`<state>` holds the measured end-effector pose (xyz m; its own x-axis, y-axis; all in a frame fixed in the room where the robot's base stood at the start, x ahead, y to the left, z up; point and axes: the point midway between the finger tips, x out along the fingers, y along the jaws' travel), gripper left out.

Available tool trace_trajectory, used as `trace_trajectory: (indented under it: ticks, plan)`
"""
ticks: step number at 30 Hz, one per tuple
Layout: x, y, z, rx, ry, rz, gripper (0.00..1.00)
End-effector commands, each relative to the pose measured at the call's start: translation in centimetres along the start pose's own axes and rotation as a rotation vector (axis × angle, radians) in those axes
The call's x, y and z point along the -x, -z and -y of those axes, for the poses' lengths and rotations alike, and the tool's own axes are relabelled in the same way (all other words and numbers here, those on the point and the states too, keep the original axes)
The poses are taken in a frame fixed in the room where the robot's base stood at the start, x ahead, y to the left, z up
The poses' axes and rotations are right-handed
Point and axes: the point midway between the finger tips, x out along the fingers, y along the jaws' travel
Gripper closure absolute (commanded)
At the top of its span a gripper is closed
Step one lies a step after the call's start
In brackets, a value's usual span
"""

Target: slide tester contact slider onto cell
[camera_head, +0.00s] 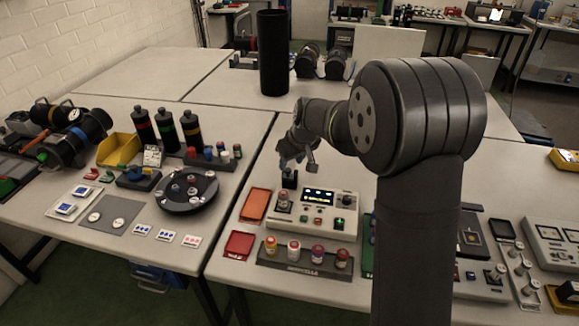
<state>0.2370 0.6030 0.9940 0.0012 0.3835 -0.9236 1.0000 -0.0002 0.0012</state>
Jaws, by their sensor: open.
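The tester (316,222) is a white box with a small lit display (319,196), a dark knob and a green button. It stands on the middle table. A small cell (283,200) with a reddish top appears to sit at its left end. A small black block (289,181), which looks like the contact slider, stands just behind the cell, apart from it as far as I can see. My gripper (298,160) is open and hangs just above and behind this block. Fine contact between the fingers and the block is too small to tell.
A rack (303,258) of several capped cells stands in front of the tester. An orange tray (255,204) and a red tray (239,245) lie to its left. A tall black cylinder (272,55) stands behind. My arm hides the area right of the tester.

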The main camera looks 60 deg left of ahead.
Motion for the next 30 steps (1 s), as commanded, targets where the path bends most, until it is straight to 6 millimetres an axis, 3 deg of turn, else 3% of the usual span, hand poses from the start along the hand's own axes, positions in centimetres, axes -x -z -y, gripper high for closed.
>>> trace_trajectory:
  ticks: [6,18,25,30]
  plan:
    - [-2.9,0.0,0.0,0.0,0.0,0.001,0.57]
    - [-3.5,0.0,0.0,0.0,-0.001,-0.001,0.57]
    - [-3.5,0.0,0.0,0.0,-0.001,0.0,1.0]
    - [-3.5,-0.1,0.1,0.0,-0.001,0.0,1.0]
